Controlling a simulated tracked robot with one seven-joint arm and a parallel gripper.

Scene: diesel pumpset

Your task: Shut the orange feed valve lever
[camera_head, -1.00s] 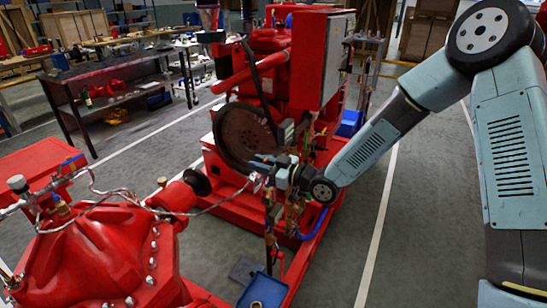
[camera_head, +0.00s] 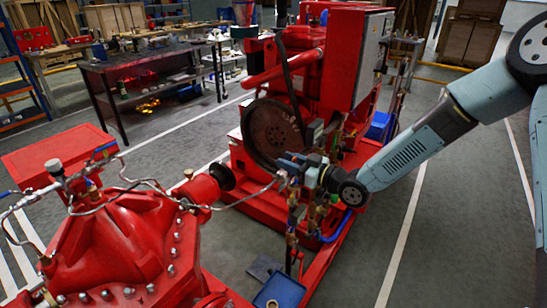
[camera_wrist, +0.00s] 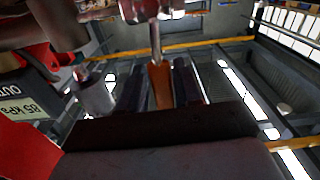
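The orange feed valve lever (camera_wrist: 159,86) shows in the wrist view, pointing down from a metal stem near the top of the picture. It lies between the two dark fingers of my gripper (camera_wrist: 159,92). The fingers are close to it on both sides; I cannot tell whether they press on it. In the head view my gripper (camera_head: 289,163) is in front of the red engine's dark flywheel (camera_head: 270,134), among the pipes and valves. The lever cannot be made out there, and the gripper and pipework crowd that spot.
The red engine (camera_head: 338,65) stands behind my gripper. A red pump casing (camera_head: 118,240) with thin metal pipes is at the front left. A blue tray (camera_head: 280,293) is on the floor below. In the wrist view a pressure label (camera_wrist: 22,108) is at the left. Open floor (camera_head: 450,220) lies to the right.

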